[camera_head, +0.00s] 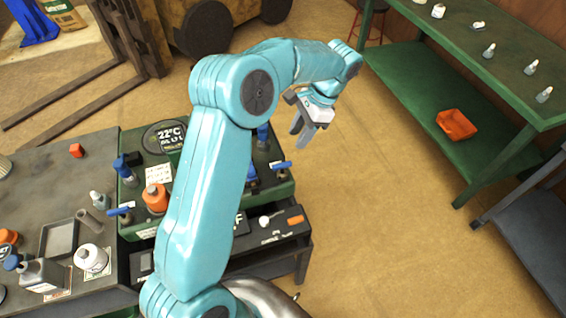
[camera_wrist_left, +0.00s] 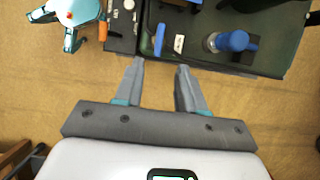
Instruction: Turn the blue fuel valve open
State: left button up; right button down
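Several blue parts sit on the green machine top (camera_head: 135,228). A flat blue lever (camera_head: 282,164) lies at its right edge, and a blue lever (camera_head: 118,211) lies at its left side. A blue upright part (camera_head: 122,167) and a blue knob (camera_head: 262,132) are near its far edge. I cannot tell which is the fuel valve. In the left wrist view a blue lever (camera_wrist_left: 159,39) and a round blue knob (camera_wrist_left: 232,41) lie beyond the fingers. My left gripper (camera_head: 302,133) is open and empty, to the right of the machine and apart from it. My right gripper is not in view.
My left arm crosses over the machine and hides part of its top. An orange cap (camera_head: 155,197) stands there. A grey bench (camera_head: 40,190) with bottles is at left. A green shelf table (camera_head: 425,85) with an orange bin (camera_head: 456,125) stands at right. The floor between is clear.

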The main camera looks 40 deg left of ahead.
aim_at(282, 164)
pick_arm(q)
jog(key=p+x, duration=0.1)
jog(key=x, duration=1.1)
jog(key=shift+s+f+p, duration=0.1)
jog(key=shift+s+p, duration=0.05)
jog(key=shift+p, duration=0.15)
jog(key=shift+a, duration=0.1)
grip_shut()
